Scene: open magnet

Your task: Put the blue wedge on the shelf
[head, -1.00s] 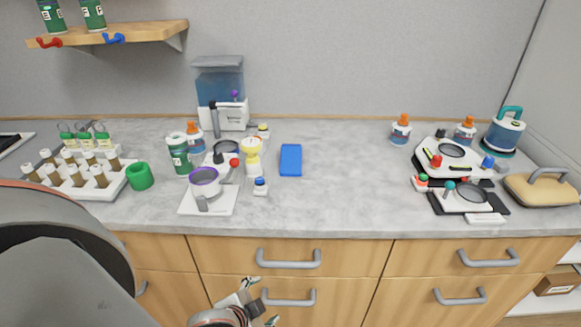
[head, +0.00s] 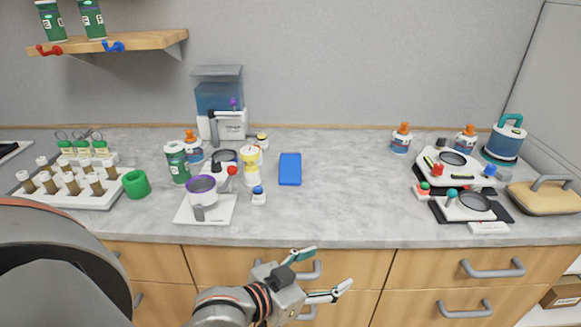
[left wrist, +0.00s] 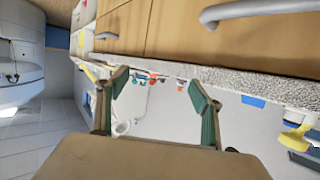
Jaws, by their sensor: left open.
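The blue wedge (head: 290,169) lies on the grey counter, right of the yellow-and-white item. A blue patch that looks like it (left wrist: 253,101) shows in the left wrist view beyond the counter edge. The wooden shelf (head: 140,41) is on the wall at the upper left. My left gripper (head: 328,270) is open and empty in front of the drawers, below the counter edge and nearer to me than the wedge. Its two spread fingers also show in the left wrist view (left wrist: 160,85). My right gripper is not in view.
Two green jars (head: 89,18) stand on the shelf, with red and blue hooks on its front edge. A pan scale (head: 204,208) and bottles crowd the counter left of the wedge.

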